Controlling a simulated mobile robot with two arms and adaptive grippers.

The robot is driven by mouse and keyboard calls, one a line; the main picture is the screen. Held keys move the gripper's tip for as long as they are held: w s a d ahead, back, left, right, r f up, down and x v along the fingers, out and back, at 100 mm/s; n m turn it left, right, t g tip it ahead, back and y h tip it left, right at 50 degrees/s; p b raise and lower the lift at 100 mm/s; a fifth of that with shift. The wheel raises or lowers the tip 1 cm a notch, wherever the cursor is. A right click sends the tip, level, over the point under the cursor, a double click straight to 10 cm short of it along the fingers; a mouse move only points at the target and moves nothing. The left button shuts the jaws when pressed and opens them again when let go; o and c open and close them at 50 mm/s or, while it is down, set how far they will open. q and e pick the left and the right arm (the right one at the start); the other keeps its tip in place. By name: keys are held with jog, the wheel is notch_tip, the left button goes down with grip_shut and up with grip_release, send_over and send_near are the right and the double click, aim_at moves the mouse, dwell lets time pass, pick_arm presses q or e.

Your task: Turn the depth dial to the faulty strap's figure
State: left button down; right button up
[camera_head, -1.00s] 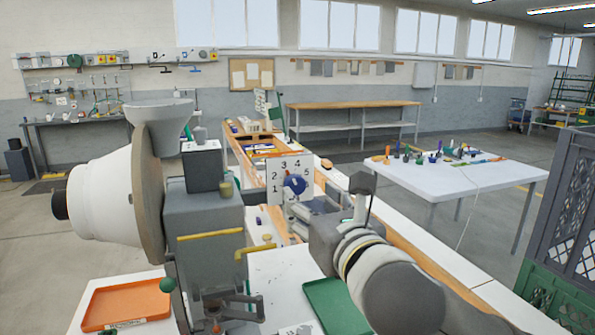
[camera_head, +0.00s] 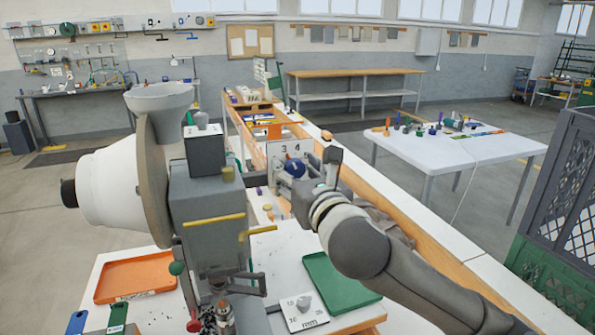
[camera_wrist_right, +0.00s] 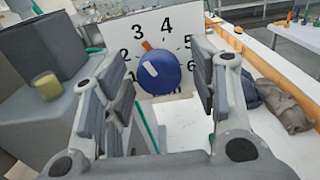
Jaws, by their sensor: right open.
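The depth dial is a white plate (camera_wrist_right: 110,42) with black figures and a round blue knob (camera_wrist_right: 160,74). The knob has a white mark and an orange pointer (camera_wrist_right: 147,45), which points up and left, towards the 3. In the head view the blue knob (camera_head: 295,169) is partly hidden by my right gripper (camera_head: 300,182). In the right wrist view that gripper (camera_wrist_right: 158,80) is open, its fingers on either side of the knob, with gaps visible. I cannot tell how far it is from the knob in depth. My left gripper is not in view.
The grey press (camera_head: 205,200) stands left of the dial. An orange tray (camera_head: 135,277), a green tray (camera_head: 335,285) and a small plate marked mm (camera_head: 303,318) lie on the white bench. Green (camera_head: 118,316) and blue (camera_head: 77,322) tags lie at the lower left.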

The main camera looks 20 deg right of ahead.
jog(key=c, duration=1)
jog(key=m+p, duration=0.2)
jog(key=m, duration=0.1)
jog(key=shift+r, duration=0.1)
jog(key=m+p, duration=0.2)
jog(key=m, duration=0.3)
jog(key=shift+a, duration=0.1)
jog(key=m+p, duration=0.1)
jog(key=m, duration=0.4)
jog(key=shift+p, duration=0.3)
jog(key=shift+m+p, duration=0.5)
jog(key=shift+m, duration=1.9)
